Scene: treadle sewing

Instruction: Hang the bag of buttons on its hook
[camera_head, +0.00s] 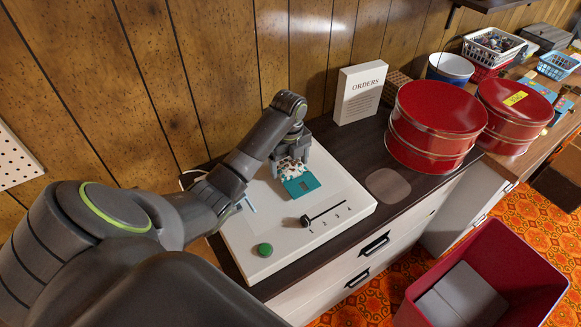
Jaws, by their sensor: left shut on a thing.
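My left gripper (291,158) reaches in from the left and points down over a white slab-like unit (258,222) on the dark countertop. It is shut on a small white bag with brown spots (288,168), probably the bag of buttons. The gripper partly covers the bag. A flat teal piece (301,186) shows just below the bag; I cannot tell whether they touch or are joined. I cannot make out a hook for the bag. My right gripper is not in view.
The white unit has a slider (305,220) with numbers and a green button (265,249). An "ORDERS" sign (360,92) and red round tins (435,118) stand to the right. White pegboard (17,158) is at far left. A red bin (490,270) stands lower right.

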